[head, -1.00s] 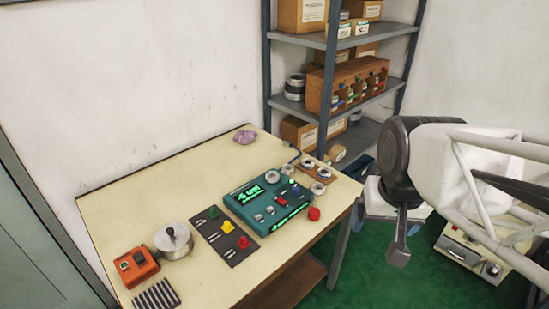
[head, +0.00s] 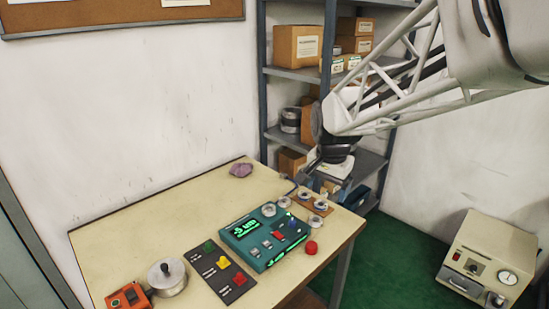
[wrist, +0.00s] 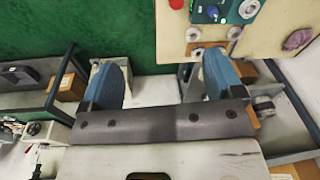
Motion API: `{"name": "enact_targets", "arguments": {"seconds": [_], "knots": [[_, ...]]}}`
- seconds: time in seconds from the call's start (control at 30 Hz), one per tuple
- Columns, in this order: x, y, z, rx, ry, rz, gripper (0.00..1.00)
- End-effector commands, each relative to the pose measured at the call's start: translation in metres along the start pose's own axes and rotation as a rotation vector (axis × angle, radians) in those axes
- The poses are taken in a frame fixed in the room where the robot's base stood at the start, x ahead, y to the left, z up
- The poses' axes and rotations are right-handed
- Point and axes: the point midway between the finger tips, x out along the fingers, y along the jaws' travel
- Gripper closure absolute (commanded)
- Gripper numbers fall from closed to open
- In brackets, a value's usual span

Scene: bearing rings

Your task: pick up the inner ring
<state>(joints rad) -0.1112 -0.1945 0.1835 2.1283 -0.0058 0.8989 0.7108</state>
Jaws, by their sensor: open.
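Several small silver rings are at the table's far right corner in the head view. I cannot tell which is the inner ring. My gripper (wrist: 165,80) is open, with two blue fingers and nothing between them. In the head view it hangs beyond the table's far right corner, its fingertips partly hidden. In the wrist view a ring (wrist: 234,33) shows above the right finger.
A shelf rack (head: 290,135) with boxes is behind my gripper. A purple lump (head: 241,170) lies at the table's back. The table's left middle (head: 150,225) is clear.

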Motion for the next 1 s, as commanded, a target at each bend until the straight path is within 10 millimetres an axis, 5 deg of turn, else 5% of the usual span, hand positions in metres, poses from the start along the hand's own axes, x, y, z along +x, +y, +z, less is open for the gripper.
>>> {"name": "enact_targets", "arguments": {"seconds": [0.47, 1.0], "knots": [[0.065, -0.096, -0.058, 0.242, -0.036, 0.031, 0.13], [0.167, -0.201, -0.101, 0.52, -0.062, 0.079, 0.13]]}}
